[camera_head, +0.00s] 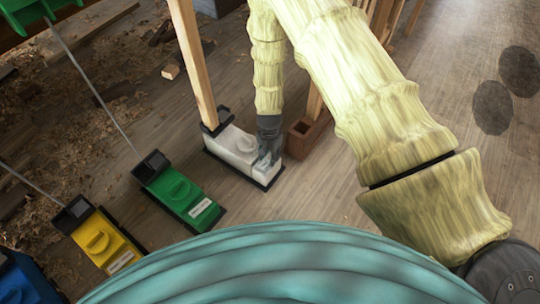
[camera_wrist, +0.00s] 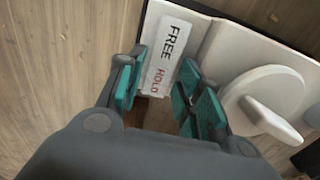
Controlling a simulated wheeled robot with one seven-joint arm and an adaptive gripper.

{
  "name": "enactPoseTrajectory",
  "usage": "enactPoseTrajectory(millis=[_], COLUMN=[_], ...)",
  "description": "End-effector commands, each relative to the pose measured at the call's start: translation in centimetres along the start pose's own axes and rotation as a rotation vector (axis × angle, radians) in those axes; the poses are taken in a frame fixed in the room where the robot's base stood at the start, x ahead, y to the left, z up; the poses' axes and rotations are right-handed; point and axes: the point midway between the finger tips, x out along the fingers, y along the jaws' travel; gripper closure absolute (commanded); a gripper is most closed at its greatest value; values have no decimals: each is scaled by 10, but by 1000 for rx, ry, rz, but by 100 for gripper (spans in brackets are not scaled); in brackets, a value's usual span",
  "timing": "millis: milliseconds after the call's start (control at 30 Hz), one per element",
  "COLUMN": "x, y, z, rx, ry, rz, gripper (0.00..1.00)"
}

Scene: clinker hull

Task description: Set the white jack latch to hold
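The white jack (camera_head: 226,146) stands on the floor with a black base. In the wrist view its white body (camera_wrist: 222,52) fills the upper right. Its latch is a round white knob with a raised lever (camera_wrist: 270,112); the lever slants toward the lower right. A white label (camera_wrist: 172,48) reads FREE in black and HOLD in red. My gripper (camera_wrist: 158,78), with teal pads, is open, its fingers on either side of the label's lower end. The knob is right of the fingers. In the head view my gripper (camera_head: 266,160) is over the jack's right end. Finger contact cannot be told.
A green jack (camera_head: 180,193), a yellow jack (camera_head: 103,243) and a blue jack (camera_head: 20,278) stand to the lower left. A wooden post (camera_head: 194,62) rises from the white jack's far end. A brown wooden box (camera_head: 305,137) is close on its right.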

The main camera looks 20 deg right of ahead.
Motion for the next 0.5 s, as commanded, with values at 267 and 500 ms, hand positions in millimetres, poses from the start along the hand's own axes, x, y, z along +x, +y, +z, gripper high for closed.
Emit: enactPoseTrajectory(millis=[267, 500], x=[0, -1], y=[0, 0], z=[0, 0], rx=[0, 1], ry=[0, -5], rz=[0, -1], gripper=[86, 97])
